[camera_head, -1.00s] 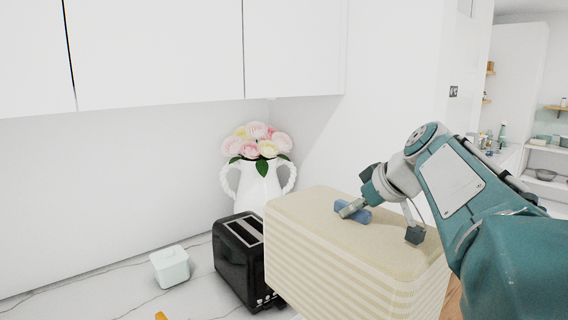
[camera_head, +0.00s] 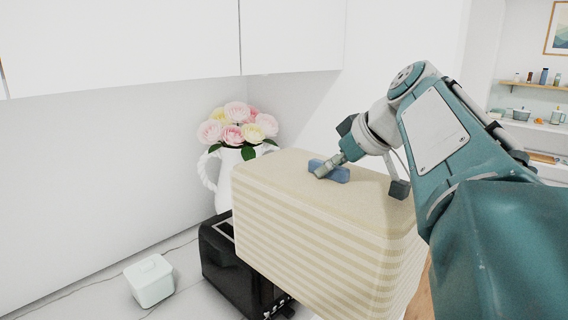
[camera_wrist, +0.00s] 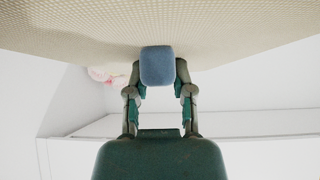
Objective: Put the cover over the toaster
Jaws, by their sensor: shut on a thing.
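The cover (camera_head: 300,215) is a cream, striped box shape with a blue handle (camera_head: 329,171) on top. My gripper (camera_head: 322,170) is shut on the blue handle and holds the cover up. In the wrist view, the two fingers (camera_wrist: 158,80) sit on either side of the blue handle (camera_wrist: 158,66), with the cover's woven top (camera_wrist: 75,30) beyond. The black toaster (camera_head: 222,262) stands on the counter, to the left of and behind the cover. The cover hides its right part in the head view. The cover's underside is not seen.
A white vase (camera_head: 228,185) with pink and yellow flowers (camera_head: 238,128) stands behind the toaster, close to the cover. A small pale lidded box (camera_head: 150,282) sits left of the toaster. White cabinets (camera_head: 120,45) hang above. The counter (camera_head: 188,295) is bare between box and toaster.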

